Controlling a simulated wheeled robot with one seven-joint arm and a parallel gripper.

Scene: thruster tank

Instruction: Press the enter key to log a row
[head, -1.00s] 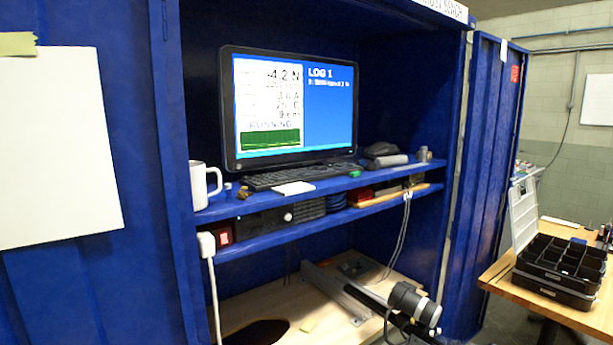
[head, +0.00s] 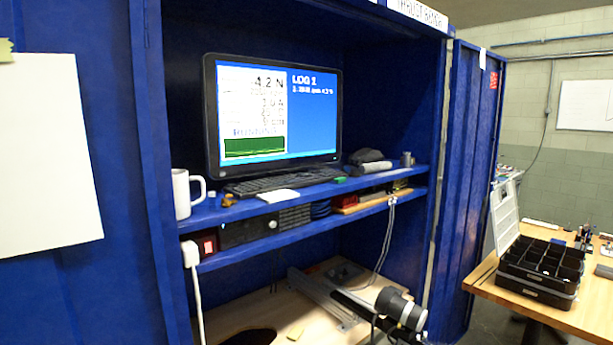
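A black keyboard (head: 285,181) lies on the upper blue shelf, in front of the monitor. The enter key is too small to make out. The monitor (head: 316,113) is on; it reads about 4.2 N on the left, "RUNNING" above a green graph, and "LOG 1" with one line of text on the blue right half. My gripper does not show in the head view.
A white mug (head: 182,194) stands at the shelf's left end. A white paper (head: 277,196) lies in front of the keyboard. A dark cylindrical device (head: 402,308) sits low at the front. A wooden table (head: 597,311) with a black organizer (head: 541,270) stands at right.

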